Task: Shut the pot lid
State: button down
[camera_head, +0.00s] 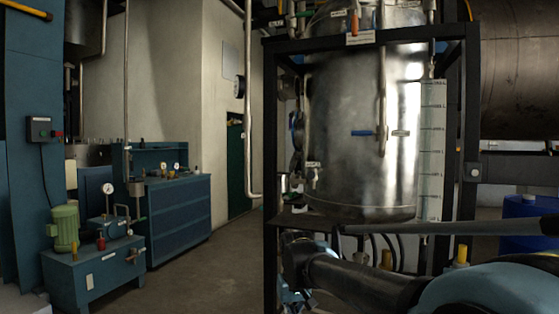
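A large shiny steel vessel (360,130), the likely pot, stands upright inside a black frame. Its top is partly cut off by the upper picture edge, and I cannot make out a separate lid there. A dark round fitting (297,131) shows nearly edge-on at the vessel's left side, partly behind the frame post. I cannot tell whether it is the lid, or whether it is open. My arm reaches in from the lower right, below and in front of the vessel. I cannot make out my gripper's fingers.
The black frame's posts (270,150) and top bar stand close around the vessel. A graduated clear column (431,150) is at its right. A blue drum (525,225) stands at the far right. Blue cabinets (178,215) and a green motor (65,228) are at left. Floor between is clear.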

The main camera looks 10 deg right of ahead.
aim_at(295, 160)
jog(key=u, duration=0.05)
jog(key=i, duration=1)
